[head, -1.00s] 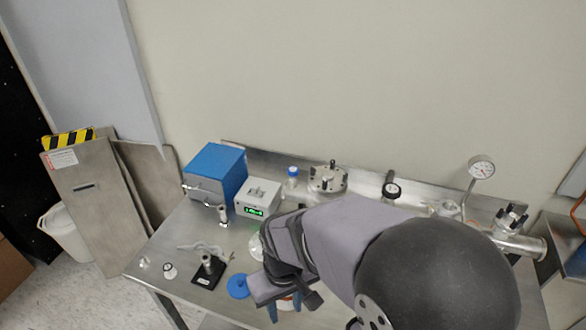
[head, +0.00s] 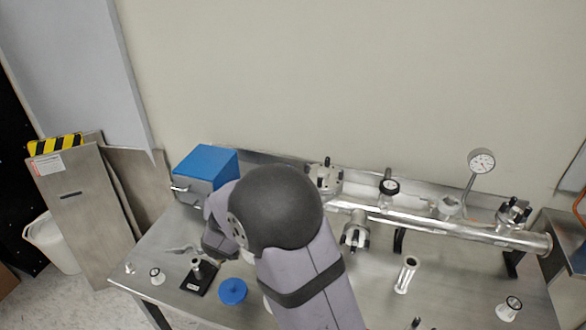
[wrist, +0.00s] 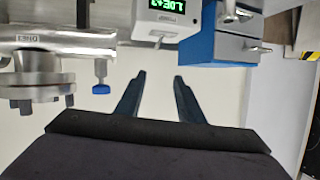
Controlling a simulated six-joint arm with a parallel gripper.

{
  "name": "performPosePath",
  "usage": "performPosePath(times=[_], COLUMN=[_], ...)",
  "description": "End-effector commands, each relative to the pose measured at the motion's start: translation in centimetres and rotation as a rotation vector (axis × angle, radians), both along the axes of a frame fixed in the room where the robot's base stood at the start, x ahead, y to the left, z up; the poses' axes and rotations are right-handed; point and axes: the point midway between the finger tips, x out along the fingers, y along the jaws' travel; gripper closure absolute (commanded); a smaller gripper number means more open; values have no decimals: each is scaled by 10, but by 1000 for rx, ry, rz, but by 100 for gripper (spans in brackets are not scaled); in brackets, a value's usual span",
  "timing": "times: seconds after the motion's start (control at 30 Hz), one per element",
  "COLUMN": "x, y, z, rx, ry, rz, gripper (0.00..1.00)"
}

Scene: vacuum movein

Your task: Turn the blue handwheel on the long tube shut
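The long metal tube (head: 440,225) lies across the back of the steel table. In the wrist view, a metal tube body (wrist: 55,38) with a bolted flange enters from the left. The small blue handwheel (wrist: 101,89) sits on a short stem at its right part. My gripper (wrist: 159,77) is open with nothing between its fingers. Its fingers appear to the right of the handwheel and apart from it.
A white box with a green display (wrist: 160,18) and a blue box (wrist: 220,45) stand close by in the wrist view. A gauge (head: 482,161) rises from the tube. A blue disc (head: 232,291) and a black-based part (head: 198,277) lie at the front left.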

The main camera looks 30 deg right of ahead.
Motion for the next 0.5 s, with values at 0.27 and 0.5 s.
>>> performPosePath(times=[0.27,0.5], x=[-21,-40], y=[-52,-64], z=[9,16], rx=[-225,-311], ry=[-143,-172], rz=[-340,-459], gripper=[65,65])
